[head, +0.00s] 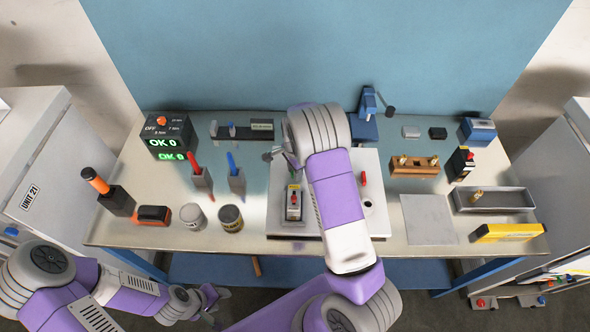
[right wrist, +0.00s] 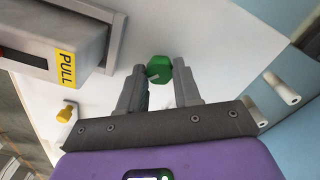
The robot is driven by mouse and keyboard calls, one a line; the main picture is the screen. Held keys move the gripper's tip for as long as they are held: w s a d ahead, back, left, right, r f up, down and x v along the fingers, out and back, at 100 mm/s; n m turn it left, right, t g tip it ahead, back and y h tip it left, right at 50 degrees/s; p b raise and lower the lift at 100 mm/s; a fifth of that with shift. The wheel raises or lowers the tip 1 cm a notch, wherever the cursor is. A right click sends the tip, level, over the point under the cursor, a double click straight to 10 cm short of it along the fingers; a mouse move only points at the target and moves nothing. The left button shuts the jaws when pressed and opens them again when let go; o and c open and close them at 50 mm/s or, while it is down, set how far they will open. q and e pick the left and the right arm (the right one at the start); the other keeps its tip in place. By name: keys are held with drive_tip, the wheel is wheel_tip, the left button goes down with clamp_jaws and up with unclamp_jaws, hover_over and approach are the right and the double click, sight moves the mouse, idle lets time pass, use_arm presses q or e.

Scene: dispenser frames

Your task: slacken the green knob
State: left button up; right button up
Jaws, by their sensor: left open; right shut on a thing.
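The green knob (right wrist: 159,69) shows in the right wrist view, in front of a white panel (right wrist: 215,60). My right gripper (right wrist: 159,72) is shut on it, with one fingertip on each side of the knob. A pale mark shows on the knob's near side. My left gripper (head: 212,300) is open and empty, low in front of the table's front edge.
A grey housing with a yellow PULL label (right wrist: 65,68) and a yellow knob (right wrist: 67,112) are close to my right gripper. A grey mat (head: 429,219) lies bare at right.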

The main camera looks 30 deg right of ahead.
drive_tip(key=m+p, duration=0.1)
drive_tip(key=m, duration=0.3)
drive_tip(key=shift+r+m, duration=0.1)
drive_tip(key=shift+m, duration=0.2)
drive_tip(key=m+p, duration=0.1)
drive_tip(key=m, duration=0.3)
drive_tip(key=shift+w+m+p, duration=0.1)
drive_tip(key=shift+m+p, duration=0.25)
drive_tip(key=shift+m, duration=0.05)
drive_tip(key=o, duration=1.1)
drive_tip(key=shift+c, duration=0.2)
wheel_tip(320, 180, up, 8)
drive_tip(key=shift+f, duration=0.25)
drive_tip(key=shift+f, duration=0.1)
